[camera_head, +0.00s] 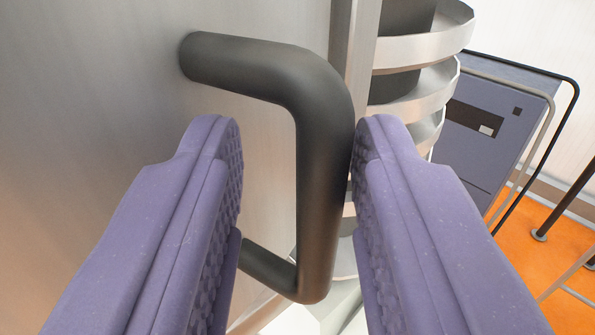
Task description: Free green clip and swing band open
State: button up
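My gripper (298,128) shows as two purple, ridged fingers, spread wide apart. A thick dark grey bar handle (322,185) stands between them, bent back at both ends toward a brushed metal panel (120,110). A clear gap separates the left finger from the handle. The right finger is close beside the handle's right edge; I cannot tell whether it touches. Curved, pale metal bands (425,97) are stacked behind the handle on the right. I cannot make out a green clip; the fingers and handle hide part of the scene.
A blue-grey cabinet or cart (485,145) with a dark tubular frame stands at the right. An orange floor (520,235) shows below it, with metal legs or rails. The metal panel fills the left side.

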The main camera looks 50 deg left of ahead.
jog(key=v, duration=0.6)
jog(key=shift+r, duration=0.1)
jog(key=w+r+m+t+h, duration=0.1)
jog(key=w+r+t+h, duration=0.5)
jog(key=r, duration=0.7)
notch_tip(320, 180, up, 15)
jog(key=m+t+h, duration=0.4)
jog(key=m+h, duration=0.3)
jog(key=h, duration=0.2)
jog(key=s+a+r+m+g, duration=0.1)
jog(key=s+a+r+g, duration=0.2)
jog(key=s+a, duration=0.45)
jog(key=s+a+r+m+g, duration=0.1)
jog(key=s+a+r+g, duration=0.1)
jog(key=s+a, duration=0.55)
notch_tip(320, 180, down, 14)
jog(key=s+g+y+b, duration=0.1)
jog(key=b, duration=1.2)
jog(key=shift+a, duration=0.2)
